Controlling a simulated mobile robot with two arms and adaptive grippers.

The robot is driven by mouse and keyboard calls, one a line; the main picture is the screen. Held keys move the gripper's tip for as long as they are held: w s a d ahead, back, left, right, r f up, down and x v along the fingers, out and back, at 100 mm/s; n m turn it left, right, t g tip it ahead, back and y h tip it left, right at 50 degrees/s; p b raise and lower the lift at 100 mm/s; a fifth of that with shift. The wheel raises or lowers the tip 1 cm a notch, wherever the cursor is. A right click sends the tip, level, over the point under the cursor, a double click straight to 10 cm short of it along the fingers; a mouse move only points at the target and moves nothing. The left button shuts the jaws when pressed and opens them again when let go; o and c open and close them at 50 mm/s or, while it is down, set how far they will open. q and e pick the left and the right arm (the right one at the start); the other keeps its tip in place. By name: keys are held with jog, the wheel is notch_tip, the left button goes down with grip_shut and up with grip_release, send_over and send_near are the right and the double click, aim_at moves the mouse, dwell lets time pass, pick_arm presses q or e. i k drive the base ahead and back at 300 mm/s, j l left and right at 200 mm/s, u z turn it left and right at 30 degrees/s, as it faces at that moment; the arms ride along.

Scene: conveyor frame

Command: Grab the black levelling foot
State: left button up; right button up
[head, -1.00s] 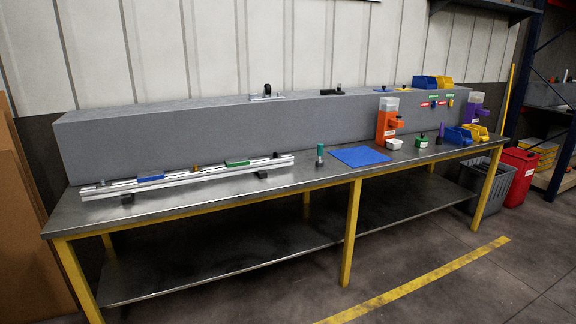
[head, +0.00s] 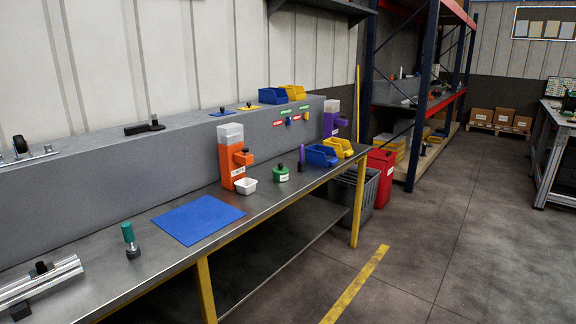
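No gripper of mine shows in the head view. I cannot tell for sure which black part is the levelling foot. A small black part (head: 222,109) stands on a blue pad on the grey ledge, and another dark part (head: 248,104) sits on a yellow pad beside it. A black piece with an upright knob (head: 145,127) lies further left on the ledge.
The steel bench (head: 165,262) holds an orange dispenser (head: 231,158), a white tray (head: 245,187), a green container (head: 280,174), and blue (head: 321,156) and yellow bins (head: 338,148). A grey crate (head: 358,193) and red bin (head: 380,177) stand past its end.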

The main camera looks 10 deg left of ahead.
aim_at(144, 128)
jog(key=i+l+u, duration=0.15)
jog(key=i+u, duration=0.25)
jog(key=i, duration=0.15)
jog(key=i+l+u, duration=0.35)
jog(key=i, duration=0.2)
jog(key=i+l+u, duration=0.4)
jog(key=i+l, duration=0.1)
